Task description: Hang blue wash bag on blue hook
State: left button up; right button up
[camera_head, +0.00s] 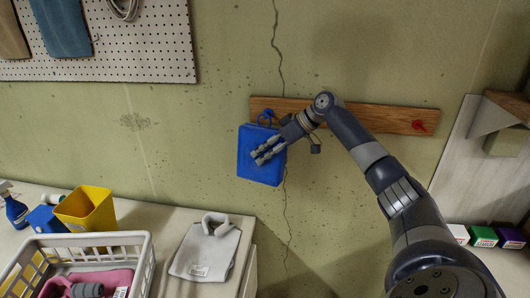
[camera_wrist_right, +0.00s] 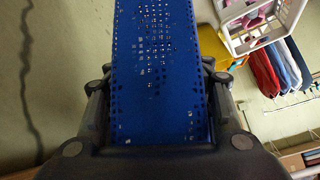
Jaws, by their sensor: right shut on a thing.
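The blue wash bag (camera_head: 256,160) hangs upright against the wall in the head view, just below the left end of a wooden rail. A blue loop at its top meets the blue hook (camera_head: 268,114); I cannot tell whether the loop is over the hook. My right gripper (camera_head: 268,152) is shut on the bag at its right side. In the right wrist view, the blue bag (camera_wrist_right: 158,75) fills the space between the fingers. My left gripper is not in view.
The wooden rail (camera_head: 375,116) also carries a red hook (camera_head: 419,126) at its right. A pegboard (camera_head: 150,40) is at upper left.

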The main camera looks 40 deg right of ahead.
jog(key=shift+w+d, duration=0.7)
jog(key=shift+d, duration=0.1)
jog(key=shift+w+d+f+p, duration=0.3)
jog(key=shift+d+f, duration=0.1)
jog(key=shift+f, duration=0.15)
jog(key=o, duration=1.2)
jog(key=shift+d, duration=0.1)
jog(key=v, duration=0.8)
jog(key=shift+f, duration=0.1)
